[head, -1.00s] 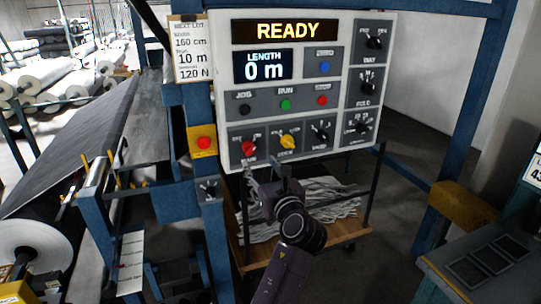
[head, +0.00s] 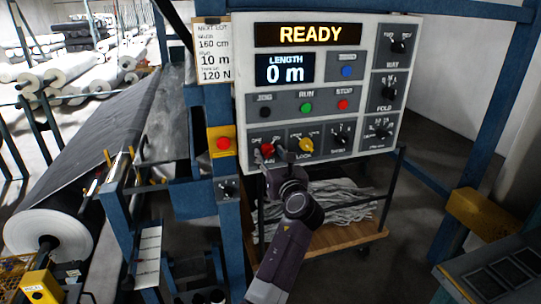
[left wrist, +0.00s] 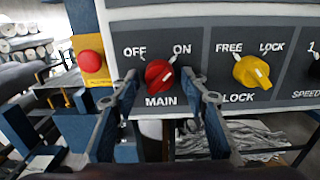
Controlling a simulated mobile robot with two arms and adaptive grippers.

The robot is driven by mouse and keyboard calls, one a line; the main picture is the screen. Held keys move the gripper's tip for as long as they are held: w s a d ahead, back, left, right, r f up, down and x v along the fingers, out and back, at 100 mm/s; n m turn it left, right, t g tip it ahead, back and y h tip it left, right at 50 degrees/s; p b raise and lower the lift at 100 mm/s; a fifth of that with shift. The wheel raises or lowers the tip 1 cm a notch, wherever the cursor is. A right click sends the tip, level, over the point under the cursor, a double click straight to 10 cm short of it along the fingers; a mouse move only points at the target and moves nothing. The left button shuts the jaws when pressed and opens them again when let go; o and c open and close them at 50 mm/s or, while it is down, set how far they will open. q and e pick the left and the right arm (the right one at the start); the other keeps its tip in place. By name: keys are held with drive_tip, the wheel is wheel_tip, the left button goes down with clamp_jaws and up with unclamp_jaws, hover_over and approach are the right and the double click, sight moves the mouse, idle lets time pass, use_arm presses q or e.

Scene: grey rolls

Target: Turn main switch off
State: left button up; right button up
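The red MAIN switch knob (head: 267,150) is at the lower left of the white control panel. In the left wrist view the knob (left wrist: 157,74) has its white mark pointing up and right, towards ON; OFF is printed on its left. My left gripper (head: 281,157) is at the panel's lower edge, close to the knob. In the left wrist view its two fingers (left wrist: 161,88) are apart, one on each side of the knob. I cannot tell whether either touches it. My right gripper is not in view.
The yellow LOCK knob (left wrist: 252,71) sits just right of the MAIN knob. A red button on a yellow box (head: 222,144) is on the blue post to the left. The display (head: 307,35) reads READY. A wooden cart (head: 338,236) stands below the panel.

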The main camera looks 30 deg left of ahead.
use_arm(q)
drive_tip(key=c, duration=0.9)
drive_tip(key=shift+n, duration=0.3)
drive_tip(key=n, duration=0.2)
drive_tip(key=shift+f+n, duration=0.1)
drive_tip(key=shift+n, duration=0.3)
drive_tip(key=n+b, duration=0.1)
drive_tip(key=n, duration=0.2)
drive_tip(key=shift+n, duration=0.3)
drive_tip(key=n+b, duration=0.1)
drive_tip(key=n, duration=0.1)
drive_tip(key=shift+n+b, duration=0.4)
drive_tip(key=n+b, duration=0.2)
drive_tip(key=n, duration=0.1)
drive_tip(key=shift+d+n, duration=0.1)
drive_tip(key=shift+n, duration=0.2)
drive_tip(key=shift+n+b, duration=1.35)
drive_tip(key=shift+n, duration=0.85)
